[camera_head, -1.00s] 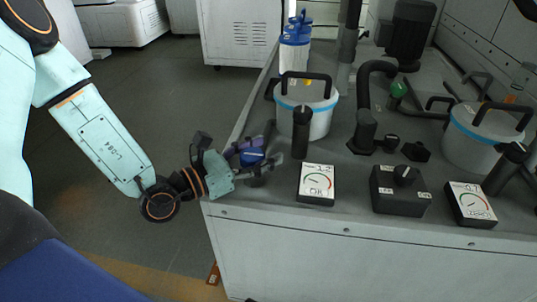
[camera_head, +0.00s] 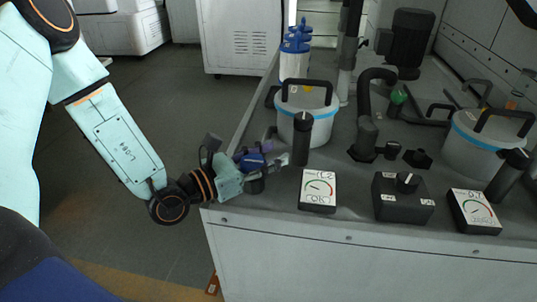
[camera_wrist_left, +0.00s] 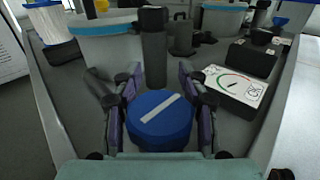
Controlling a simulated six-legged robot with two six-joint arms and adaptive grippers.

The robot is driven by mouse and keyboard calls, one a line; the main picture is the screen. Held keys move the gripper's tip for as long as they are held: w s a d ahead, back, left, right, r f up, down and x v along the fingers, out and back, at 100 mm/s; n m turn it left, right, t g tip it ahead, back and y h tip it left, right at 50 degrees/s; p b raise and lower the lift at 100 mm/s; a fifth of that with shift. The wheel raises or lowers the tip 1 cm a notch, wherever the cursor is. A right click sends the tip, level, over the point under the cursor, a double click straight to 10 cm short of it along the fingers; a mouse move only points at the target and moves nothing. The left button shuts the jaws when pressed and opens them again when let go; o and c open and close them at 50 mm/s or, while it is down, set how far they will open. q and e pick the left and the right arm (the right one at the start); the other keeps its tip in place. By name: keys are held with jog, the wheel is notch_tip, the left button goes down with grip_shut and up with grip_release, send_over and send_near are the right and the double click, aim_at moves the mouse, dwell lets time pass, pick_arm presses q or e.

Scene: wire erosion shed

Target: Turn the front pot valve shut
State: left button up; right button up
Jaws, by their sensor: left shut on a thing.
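The valve has a round blue knob (camera_head: 251,162) at the left front corner of the bench, left of the nearer white pot (camera_head: 305,112) with a blue band. In the left wrist view the same blue knob (camera_wrist_left: 158,122) carries a white bar that slants up to the right. My left gripper (camera_head: 266,164) is shut on the knob, with one finger on each side of it in the left wrist view (camera_wrist_left: 160,85). The fingers partly hide the knob in the head view. My right gripper is not in view.
A black post (camera_head: 302,138) stands just beyond the knob. A gauge box (camera_head: 318,190) and a black switch box (camera_head: 402,198) sit to the right. A second pot (camera_head: 484,145) and gauge (camera_head: 475,211) are farther right. A blue-and-white filter (camera_head: 295,52) stands behind.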

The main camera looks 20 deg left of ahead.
pick_arm(q)
jog(key=shift+f, duration=0.1)
jog(key=c, duration=0.4)
jog(key=shift+c, duration=0.2)
jog(key=shift+s+d+m+g+h, duration=0.1)
jog(key=shift+m+g+h, duration=0.2)
jog(key=shift+m+h, duration=0.15)
grip_shut()
